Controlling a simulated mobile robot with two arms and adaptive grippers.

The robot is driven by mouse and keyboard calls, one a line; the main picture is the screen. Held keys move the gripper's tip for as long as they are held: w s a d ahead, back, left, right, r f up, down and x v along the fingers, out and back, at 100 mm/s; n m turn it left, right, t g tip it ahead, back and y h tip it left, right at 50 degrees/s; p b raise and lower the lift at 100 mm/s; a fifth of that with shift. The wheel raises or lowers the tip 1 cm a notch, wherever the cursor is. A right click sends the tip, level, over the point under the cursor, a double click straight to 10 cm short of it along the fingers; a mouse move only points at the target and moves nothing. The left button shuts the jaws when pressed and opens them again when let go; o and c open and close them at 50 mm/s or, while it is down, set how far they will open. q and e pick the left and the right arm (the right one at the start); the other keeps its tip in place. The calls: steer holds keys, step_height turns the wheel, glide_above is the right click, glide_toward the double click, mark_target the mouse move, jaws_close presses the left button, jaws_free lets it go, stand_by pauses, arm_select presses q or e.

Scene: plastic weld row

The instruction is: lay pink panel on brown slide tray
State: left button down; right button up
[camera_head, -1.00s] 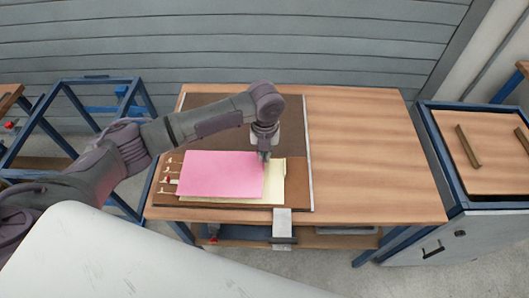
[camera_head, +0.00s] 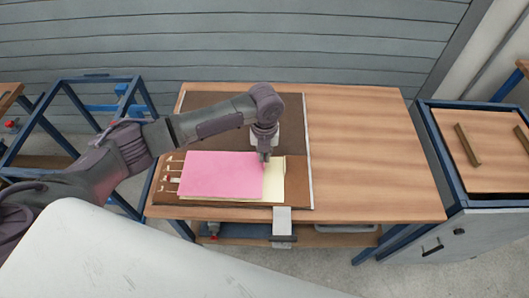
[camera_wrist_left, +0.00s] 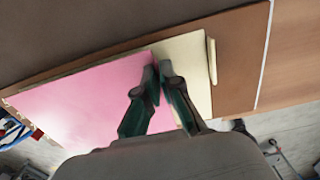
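The pink panel (camera_head: 220,175) is a flat sheet over the left and middle of a cream panel (camera_head: 275,182), whose right part shows. Both lie over the brown slide tray (camera_head: 298,185); whether the pink one touches the cream one I cannot tell. My left gripper (camera_head: 264,158) points down at the pink panel's right edge, near its far corner. In the left wrist view its fingers (camera_wrist_left: 158,68) are close together astride that edge and look shut on it; the gripped part is hidden. My right gripper is not in view.
A dark mat (camera_head: 215,100) covers the table's left part, with a pale strip (camera_head: 309,150) along its right edge. Small pegs (camera_head: 170,180) show left of the panels. A grey bracket (camera_head: 282,222) sits at the front edge. The wooden table (camera_head: 370,150) is clear to the right.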

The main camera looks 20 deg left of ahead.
arm_select(q)
steer(key=shift+f, duration=0.3)
stand_by(0.6)
steer(key=shift+p, duration=0.35)
steer(key=shift+f, duration=0.55)
stand_by(1.0)
steer(key=c, duration=0.8)
jaws_free()
steer(key=shift+c, duration=0.2)
steer(key=shift+r, duration=0.1)
step_height(320, 180, up, 7)
steer(key=p, duration=0.6)
steer(key=shift+p, duration=0.35)
